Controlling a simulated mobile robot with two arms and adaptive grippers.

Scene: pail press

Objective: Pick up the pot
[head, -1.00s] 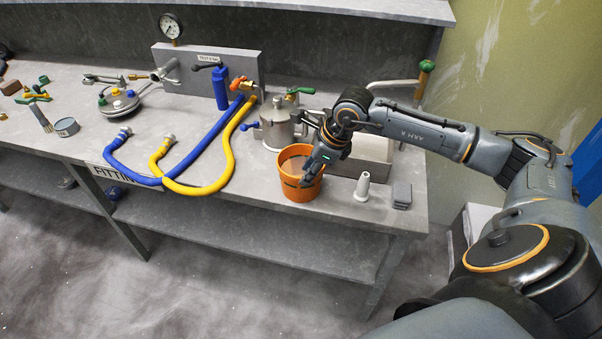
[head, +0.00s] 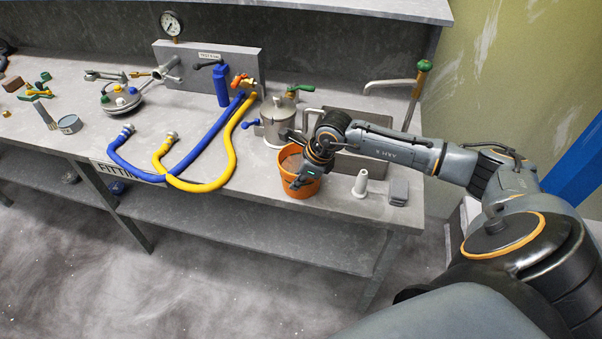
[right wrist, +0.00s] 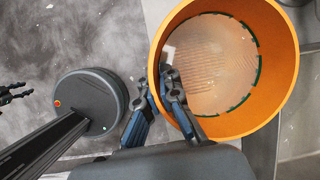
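A silver lidded metal pot (head: 277,124) with a green-handled valve and a blue side handle stands upright on the bench. An open orange pail (head: 300,182) stands in front of it; in the right wrist view the pail (right wrist: 277,85) has a pale, ridged inside. My right gripper (head: 294,186) is at the pail's near rim. In the right wrist view, its fingers (right wrist: 158,88) straddle the rim wall, one outside and one inside, drawn close together on it. My left gripper (right wrist: 14,92) shows small at that view's left edge, fingers apart and empty.
Right of the pail stand a white cone (head: 360,184) and a grey block (head: 399,191) near the bench edge. A sink tray (head: 372,118) lies behind my right arm. Blue (head: 136,167) and yellow (head: 231,160) hoses lie to the left.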

